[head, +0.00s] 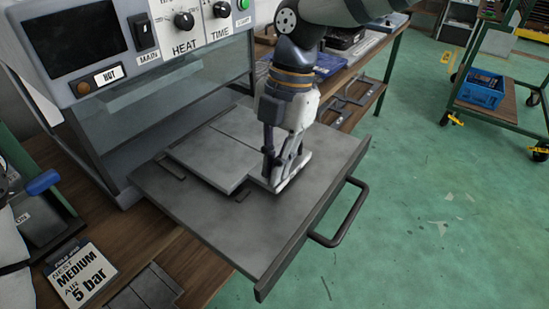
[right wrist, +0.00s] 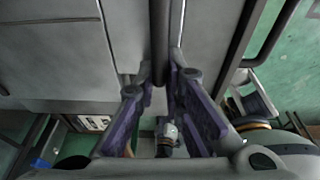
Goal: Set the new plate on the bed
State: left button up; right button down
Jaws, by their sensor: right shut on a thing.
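The bed (head: 300,205) is a flat dark grey slab pulled out in front of the heating machine, with a bar handle (head: 338,222) on its right edge. A lighter grey flat plate (head: 205,155), crossed by a seam, lies on the bed; it also shows in the right wrist view (right wrist: 55,60). My right gripper (head: 277,180) points down at the plate's right edge. In the right wrist view its purple fingers (right wrist: 163,90) are closed around a dark upright bar (right wrist: 160,35); I cannot tell how that joins the plate. My left gripper is not visible.
The machine's control panel (head: 175,30) rises behind the bed. A sign reading MEDIUM 5 bar (head: 82,275) and a dark panel (head: 150,290) sit on the wooden bench at front left. A blue-handled device (head: 40,185) is at left.

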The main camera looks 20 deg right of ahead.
jog(key=shift+f, duration=0.45)
dwell(0.5)
jog(key=c, duration=1.6)
grip_release()
jog(key=shift+c, duration=0.2)
jog(key=shift+o, duration=0.2)
jog(key=shift+s+f, duration=0.1)
jog(key=v, duration=1.2)
